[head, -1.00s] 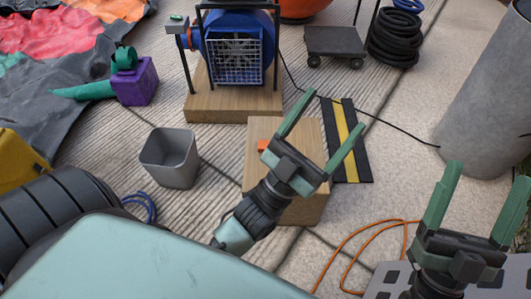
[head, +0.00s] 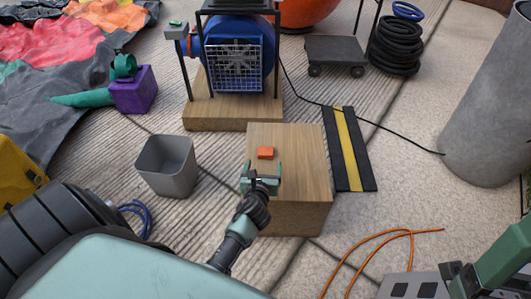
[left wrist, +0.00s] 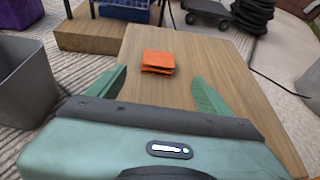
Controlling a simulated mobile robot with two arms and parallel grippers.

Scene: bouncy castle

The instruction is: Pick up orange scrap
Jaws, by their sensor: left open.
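The orange scrap (head: 265,153) is a small folded piece lying on top of a wooden block (head: 300,160). It also shows in the left wrist view (left wrist: 158,62), ahead of my fingertips and between their lines. My left gripper (head: 261,168) is open and empty, low over the near left part of the block top, just short of the scrap. Its two green fingers show apart in the left wrist view (left wrist: 160,88). Part of my right gripper (head: 480,265) shows at the lower right edge; its fingertips are mostly cut off.
A grey bin (head: 167,167) stands left of the block. A blue blower (head: 235,50) on a wooden base is behind. A black and yellow cable cover (head: 349,150) lies to the right. An orange cord (head: 380,240) lies on the paving in front.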

